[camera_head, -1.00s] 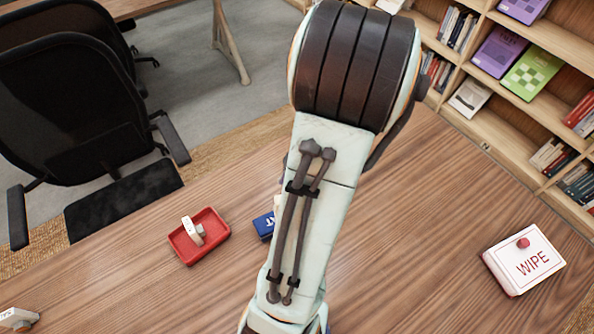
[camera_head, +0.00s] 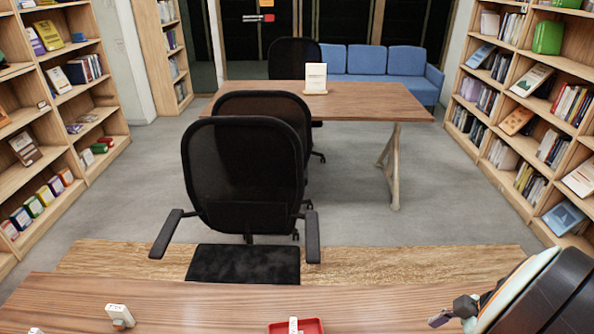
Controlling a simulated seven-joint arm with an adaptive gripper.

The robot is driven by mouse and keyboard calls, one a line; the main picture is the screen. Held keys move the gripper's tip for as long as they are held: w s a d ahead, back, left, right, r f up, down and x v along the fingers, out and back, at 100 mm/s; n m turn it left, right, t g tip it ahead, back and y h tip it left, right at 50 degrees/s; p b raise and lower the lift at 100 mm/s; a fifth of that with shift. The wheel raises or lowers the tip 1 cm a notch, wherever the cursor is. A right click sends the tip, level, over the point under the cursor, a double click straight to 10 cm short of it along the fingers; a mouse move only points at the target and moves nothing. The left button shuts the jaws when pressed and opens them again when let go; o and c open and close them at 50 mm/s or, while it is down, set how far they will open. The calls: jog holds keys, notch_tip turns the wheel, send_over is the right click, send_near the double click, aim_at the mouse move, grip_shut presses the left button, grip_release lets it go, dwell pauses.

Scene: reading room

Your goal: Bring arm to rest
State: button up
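Part of my arm (camera_head: 545,295) shows at the bottom right corner, with a dark banded joint and a pale link cut off by the picture edge. The near wooden table (camera_head: 210,308) fills the bottom edge of the view.
On the near table lie a red tray (camera_head: 313,327) with a white item (camera_head: 293,326) in it, and a small white block (camera_head: 119,315) to the left. Black office chairs (camera_head: 245,170) stand beyond. Bookshelves line both sides. The table between block and tray is clear.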

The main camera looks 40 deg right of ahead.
jog(key=w+a+r+n+g, duration=0.15)
jog(key=w+a+n, duration=0.25)
jog(key=w, duration=0.4)
jog(key=w+a+r+n, duration=0.3)
jog(key=w+a+n, duration=0.1)
jog(key=w, duration=0.4)
jog(key=w+a+r+n, duration=0.1)
jog(key=w+a+n, duration=0.2)
jog(key=a, duration=0.5)
jog(key=a+g, duration=0.1)
jog(key=a, duration=0.7)
jog(key=s+a+f+m+g+h, duration=0.1)
jog(key=s+a+m, duration=0.3)
jog(key=s+m, duration=0.4)
jog(key=shift+s+f+m+g, duration=0.25)
jog(key=shift+f+m+g, duration=0.2)
jog(key=shift+m, duration=2.65)
